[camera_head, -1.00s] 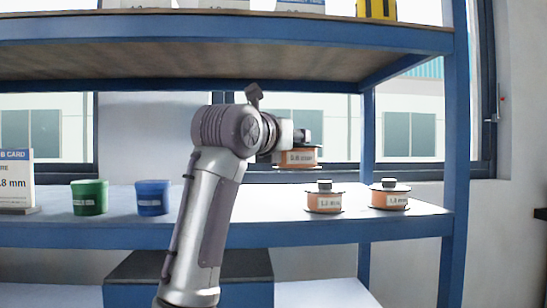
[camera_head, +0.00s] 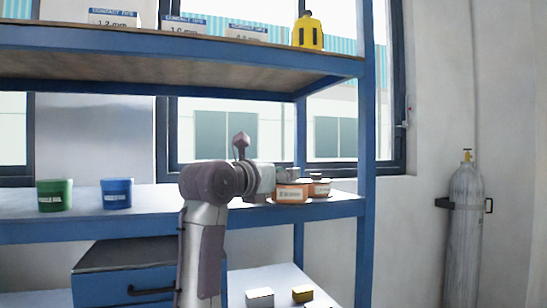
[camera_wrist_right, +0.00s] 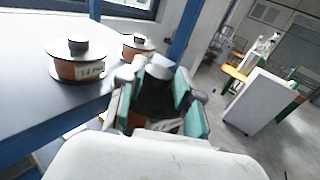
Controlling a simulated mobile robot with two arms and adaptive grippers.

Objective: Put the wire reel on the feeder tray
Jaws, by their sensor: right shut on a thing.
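The wire reel (camera_head: 291,195), orange with a pale label, is in my right gripper (camera_head: 268,181). In the head view it overlaps the shelf reels behind it. The right wrist view shows the right gripper's teal fingers (camera_wrist_right: 160,108) around a dark and grey part, with little of the reel visible. Another orange reel (camera_head: 320,188) stands on the middle shelf, and a third is mostly hidden by the gripper. The wrist view shows two shelf reels, a near one (camera_wrist_right: 78,70) and a farther one (camera_wrist_right: 138,45). I cannot identify the feeder tray. My left gripper is not in view.
A green tub (camera_head: 54,196) and a blue tub (camera_head: 117,194) stand on the middle shelf (camera_head: 150,225). The blue rack post (camera_head: 366,160) is right of the reels. A drawer unit (camera_head: 130,275) is below. A gas cylinder (camera_head: 466,230) stands at the right wall.

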